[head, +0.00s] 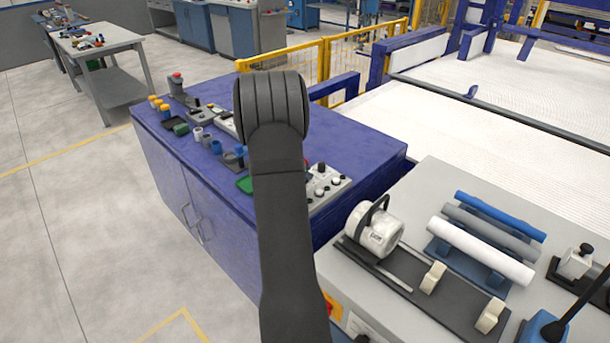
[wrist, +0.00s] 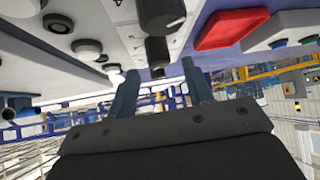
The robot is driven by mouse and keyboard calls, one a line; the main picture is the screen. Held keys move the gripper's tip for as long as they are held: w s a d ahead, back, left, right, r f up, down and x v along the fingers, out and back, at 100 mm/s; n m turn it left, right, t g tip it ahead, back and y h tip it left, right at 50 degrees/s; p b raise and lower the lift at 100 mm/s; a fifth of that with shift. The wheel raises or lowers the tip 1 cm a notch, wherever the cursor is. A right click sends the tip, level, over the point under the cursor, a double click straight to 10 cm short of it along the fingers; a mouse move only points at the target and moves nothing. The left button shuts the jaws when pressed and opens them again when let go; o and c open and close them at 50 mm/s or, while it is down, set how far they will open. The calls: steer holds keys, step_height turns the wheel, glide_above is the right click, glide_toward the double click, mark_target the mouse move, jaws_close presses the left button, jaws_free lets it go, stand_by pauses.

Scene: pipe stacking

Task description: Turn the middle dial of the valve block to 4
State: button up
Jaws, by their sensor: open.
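In the wrist view, a pale panel carries a large black dial (wrist: 160,14) and a smaller black knob (wrist: 157,50). I cannot tell for sure whether this panel is the valve block, which dial is the middle one, or what any dial reads. My gripper (wrist: 160,72) is open, its two blue-grey fingers apart. The smaller knob appears between and beyond the fingertips, and nothing is held. In the head view, my arm hides the gripper and part of the blue cabinet top. A pale block (head: 328,187) with several knobs stands right of my arm.
The blue cabinet (head: 370,155) bears several small fittings and control boxes left of my arm. A red tray (wrist: 232,28) lies right of the dials in the wrist view. A grey bench (head: 445,185) holds pipes (head: 485,250) and a white clamp-like unit (head: 373,232) at right.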

steer(key=shift+x, duration=1.95)
steer(key=c, duration=1)
